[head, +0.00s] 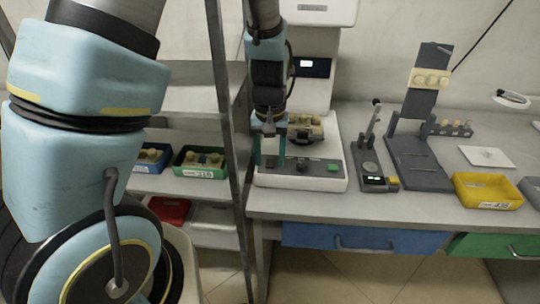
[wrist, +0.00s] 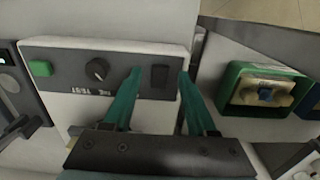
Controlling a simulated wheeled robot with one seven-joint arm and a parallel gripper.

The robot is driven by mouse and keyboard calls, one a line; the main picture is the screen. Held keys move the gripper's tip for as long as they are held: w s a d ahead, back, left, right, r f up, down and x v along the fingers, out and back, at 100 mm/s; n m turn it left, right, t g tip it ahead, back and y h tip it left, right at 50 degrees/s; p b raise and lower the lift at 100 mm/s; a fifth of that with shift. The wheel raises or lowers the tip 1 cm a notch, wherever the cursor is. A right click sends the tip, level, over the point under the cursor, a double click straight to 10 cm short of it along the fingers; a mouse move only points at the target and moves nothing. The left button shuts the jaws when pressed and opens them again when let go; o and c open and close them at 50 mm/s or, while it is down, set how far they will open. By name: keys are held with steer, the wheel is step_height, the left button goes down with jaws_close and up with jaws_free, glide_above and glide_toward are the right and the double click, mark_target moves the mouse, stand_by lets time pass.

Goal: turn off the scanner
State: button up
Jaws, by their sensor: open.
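A white bench machine (head: 318,184), which seems to be the scanner, has a dark control panel (wrist: 60,62) along its front. In the wrist view the panel carries a green button (wrist: 41,68), a black round knob (wrist: 97,69) and a black rocker switch (wrist: 159,77). The panel's lettering is upside down there and only partly readable. My gripper (head: 269,158) is open with green fingers pointing at the panel. In the wrist view my gripper (wrist: 160,71) has one fingertip on each side of the rocker switch. I cannot tell whether the fingers touch the panel or which way the switch is set.
A lit display (head: 307,66) shows behind my arm. A metal rack post (head: 230,110) stands close left, with a green bin (head: 200,162) and a blue bin (head: 152,158) on its shelf. Right on the bench are a small device (head: 375,182), a grey stand (head: 415,160) and a yellow bin (head: 487,190).

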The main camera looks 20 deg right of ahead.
jaws_close()
stand_by(0.5)
